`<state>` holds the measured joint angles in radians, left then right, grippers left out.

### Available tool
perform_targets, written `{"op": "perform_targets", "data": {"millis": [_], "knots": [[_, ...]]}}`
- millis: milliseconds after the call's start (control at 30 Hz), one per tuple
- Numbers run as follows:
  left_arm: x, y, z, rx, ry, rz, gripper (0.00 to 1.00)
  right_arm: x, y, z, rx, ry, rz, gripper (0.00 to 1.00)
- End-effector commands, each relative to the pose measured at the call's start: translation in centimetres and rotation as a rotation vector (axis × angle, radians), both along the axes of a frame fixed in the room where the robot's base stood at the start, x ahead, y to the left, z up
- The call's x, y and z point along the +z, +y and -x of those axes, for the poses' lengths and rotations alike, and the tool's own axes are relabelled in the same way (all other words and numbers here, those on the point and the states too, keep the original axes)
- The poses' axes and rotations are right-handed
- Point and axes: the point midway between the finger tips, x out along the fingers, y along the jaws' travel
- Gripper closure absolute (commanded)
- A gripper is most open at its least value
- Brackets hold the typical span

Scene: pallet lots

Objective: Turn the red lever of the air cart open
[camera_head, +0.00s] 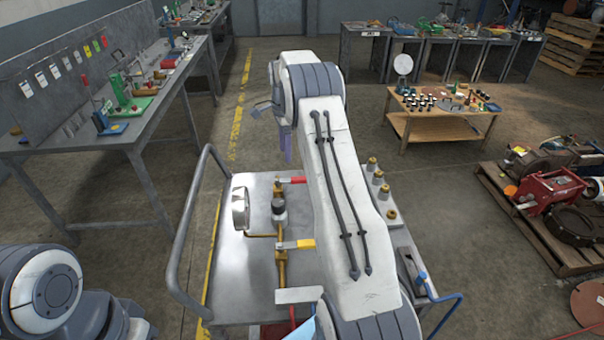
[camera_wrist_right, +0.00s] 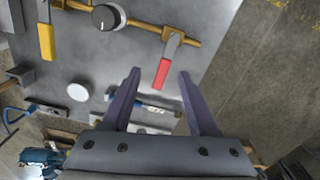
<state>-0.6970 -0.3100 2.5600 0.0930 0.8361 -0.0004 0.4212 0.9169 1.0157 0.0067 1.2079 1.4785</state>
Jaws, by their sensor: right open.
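The air cart (camera_head: 222,285) is a grey metal cart with a brass pipe (camera_head: 281,262) on its top. The red lever (camera_head: 292,180) sits at the pipe's far end and lies across the pipe, pointing right in the head view. In the right wrist view the red lever (camera_wrist_right: 162,74) points down from the pipe (camera_wrist_right: 145,24), between my open fingertips in the picture. My right gripper (camera_head: 286,142) is open and empty near the far end of the cart; it also shows in the wrist view (camera_wrist_right: 160,72). I see no contact. My left gripper is out of view.
A yellow lever (camera_head: 305,244), a black knob (camera_head: 278,206) and a round gauge (camera_head: 240,208) are on the cart. A side rail (camera_head: 185,225) runs along its left. Several brass fittings (camera_head: 378,178) stand at the right. A workbench (camera_head: 105,148) stands left, a wooden table (camera_head: 430,126) at back right.

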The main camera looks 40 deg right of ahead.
Motion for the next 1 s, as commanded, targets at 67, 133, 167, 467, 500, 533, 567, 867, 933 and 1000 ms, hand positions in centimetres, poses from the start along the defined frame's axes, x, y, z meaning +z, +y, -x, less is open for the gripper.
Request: {"op": "perform_targets", "data": {"millis": [67,133,167,467,500,533,567,867,933,1000], "knots": [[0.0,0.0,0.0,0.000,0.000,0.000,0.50,-1.2,-3.3,0.5,-0.116,0.004,0.002,0.40],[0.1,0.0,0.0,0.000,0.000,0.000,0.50,-1.8,-4.9,0.8,-0.180,0.005,0.004,0.40],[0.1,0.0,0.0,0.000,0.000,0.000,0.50,-2.1,-5.3,0.9,-0.198,0.006,0.004,0.40],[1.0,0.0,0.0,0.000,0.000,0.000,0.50,-6.0,-5.8,1.2,-0.222,0.010,0.003,0.40],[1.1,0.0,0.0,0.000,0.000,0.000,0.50,-6.7,-5.8,1.1,-0.222,0.009,0.003,0.40],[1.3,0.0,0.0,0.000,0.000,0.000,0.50,-7.3,-5.8,1.2,-0.221,0.010,0.003,0.40],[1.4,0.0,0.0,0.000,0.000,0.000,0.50,-7.9,-5.8,1.1,-0.221,0.009,0.003,0.40],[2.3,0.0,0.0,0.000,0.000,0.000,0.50,-11.9,-5.8,1.1,-0.219,0.006,0.004,0.40],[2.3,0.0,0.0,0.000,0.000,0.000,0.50,-12.3,-5.8,1.0,-0.219,0.004,0.005,0.40],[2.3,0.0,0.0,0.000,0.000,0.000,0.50,-12.5,-5.8,1.0,-0.219,0.004,0.006,0.40]]}}
